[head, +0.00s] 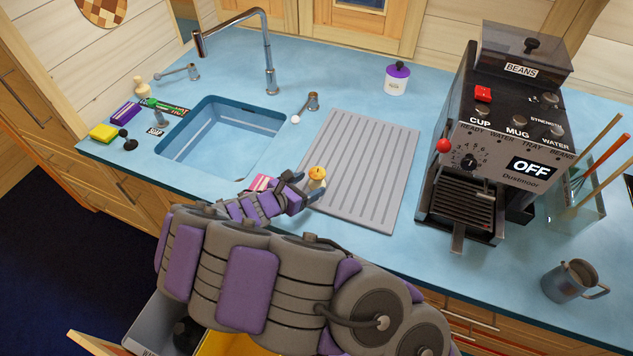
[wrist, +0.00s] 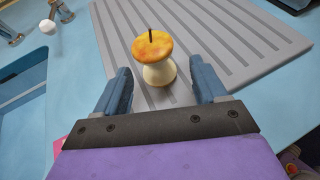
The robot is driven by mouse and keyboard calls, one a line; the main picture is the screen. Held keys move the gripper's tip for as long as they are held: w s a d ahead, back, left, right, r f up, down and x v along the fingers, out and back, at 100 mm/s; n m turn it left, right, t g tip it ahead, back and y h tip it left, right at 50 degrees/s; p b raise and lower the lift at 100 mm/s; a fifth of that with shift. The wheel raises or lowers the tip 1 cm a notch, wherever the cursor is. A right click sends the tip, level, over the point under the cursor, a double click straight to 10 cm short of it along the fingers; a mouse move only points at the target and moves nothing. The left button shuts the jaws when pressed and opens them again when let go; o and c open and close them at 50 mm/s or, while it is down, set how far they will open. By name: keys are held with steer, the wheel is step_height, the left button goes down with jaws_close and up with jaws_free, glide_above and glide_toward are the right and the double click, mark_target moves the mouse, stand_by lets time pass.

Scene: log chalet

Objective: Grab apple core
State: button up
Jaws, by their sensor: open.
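The apple core (head: 317,178) stands upright at the left edge of the grey ridged draining board (head: 375,150). In the wrist view the apple core (wrist: 153,58) has an orange-yellow top with a dark stem and a pale narrow waist. My gripper (head: 312,188) reaches it from the left in the head view. In the wrist view my gripper (wrist: 165,85) is open, with one blue finger on each side of the core's lower part. The core is between or just beyond the fingertips, and I see gaps on both sides.
A blue sink (head: 225,135) with a tall tap (head: 268,60) lies to the left. A coffee machine (head: 500,130) stands to the right, with a metal mug (head: 573,280) near it. A white pot with a purple lid (head: 397,78) is behind. Most of the draining board is clear.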

mark_target(321, 177)
steer(key=b+x, duration=0.1)
steer(key=x, duration=0.2)
steer(key=b+x, duration=0.1)
steer(key=x, duration=0.2)
steer(key=shift+w+a+f, duration=0.2)
steer(key=shift+w+f, duration=0.05)
steer(key=shift+w, duration=0.1)
steer(key=shift+w+d, duration=0.25)
steer(key=c, duration=0.9)
